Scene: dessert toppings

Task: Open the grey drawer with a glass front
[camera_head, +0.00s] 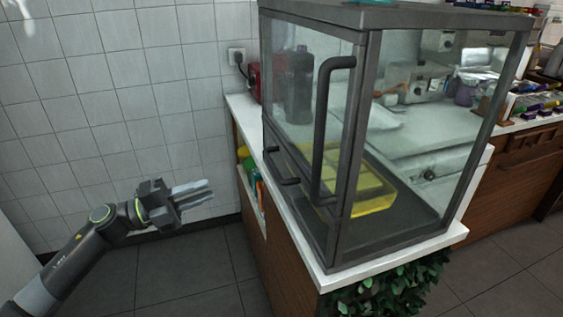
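A grey-framed glass case (365,30) stands on the white-topped counter. A long dark vertical handle (322,125) is on its left-facing glass front. Lower on that side is a grey strip with small dark handles (284,180); it looks like a drawer front and appears closed. A yellow tray (378,203) shows inside the case through the glass. My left gripper (211,189) is in the air left of the counter, apart from the case and handles. Its two fingers point right with a gap between them and hold nothing. My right gripper is out of view.
The white counter edge (400,262) juts out below the case, with green leaves (385,292) under it. Shelves in the counter's left side hold colourful items (247,165). Tiled floor (190,262) is clear between the white tiled wall (130,95) and the counter.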

